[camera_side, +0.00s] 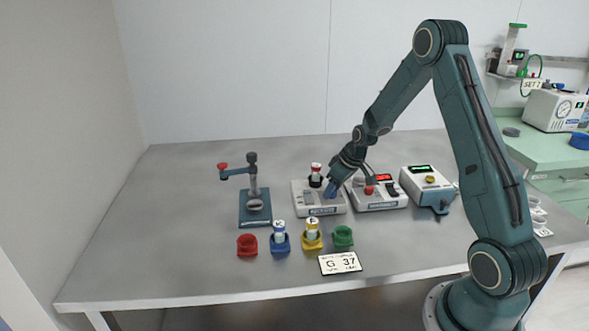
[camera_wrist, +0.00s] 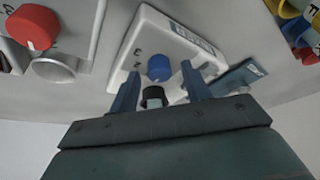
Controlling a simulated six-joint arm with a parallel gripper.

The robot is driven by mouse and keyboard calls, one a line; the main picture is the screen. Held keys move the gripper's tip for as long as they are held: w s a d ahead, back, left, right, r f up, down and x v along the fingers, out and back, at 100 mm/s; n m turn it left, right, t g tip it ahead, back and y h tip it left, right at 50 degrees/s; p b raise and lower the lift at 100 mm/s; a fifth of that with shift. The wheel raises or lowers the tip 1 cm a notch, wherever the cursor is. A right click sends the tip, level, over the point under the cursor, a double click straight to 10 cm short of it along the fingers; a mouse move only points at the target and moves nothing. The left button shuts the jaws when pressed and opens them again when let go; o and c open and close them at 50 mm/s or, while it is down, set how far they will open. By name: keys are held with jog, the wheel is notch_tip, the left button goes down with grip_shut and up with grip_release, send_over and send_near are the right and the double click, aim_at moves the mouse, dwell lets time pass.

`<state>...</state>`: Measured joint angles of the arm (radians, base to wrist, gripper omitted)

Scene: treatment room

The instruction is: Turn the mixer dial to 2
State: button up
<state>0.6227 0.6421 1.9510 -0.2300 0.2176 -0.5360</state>
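The mixer is a white box (camera_side: 318,208) on the table in the side view, with a red-capped vial (camera_side: 316,169) in a black holder at its back. In the side view my gripper (camera_side: 336,187) is low over the mixer's right part and hides the dial.
A device with a red display (camera_side: 378,192) stands close right of the mixer; a green-display device (camera_side: 428,186) stands beyond. A press stand (camera_side: 254,205) is to the left. Red (camera_side: 247,245), blue (camera_side: 280,243), yellow (camera_side: 312,241) and green (camera_side: 342,237) cups and a card (camera_side: 340,263) lie in front.

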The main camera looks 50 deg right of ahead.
jog(key=c, duration=1)
jog(key=shift+o, duration=0.2)
jog(key=shift+m, duration=0.3)
jog(key=m+h, duration=0.1)
jog(key=m, duration=0.3)
jog(key=shift+a+g+h, duration=0.2)
jog(key=shift+g+h, duration=0.1)
jog(key=shift+h, duration=0.1)
jog(key=m+h, duration=0.1)
jog(key=m, duration=0.3)
jog(key=shift+g, duration=0.3)
jog(key=o, duration=1)
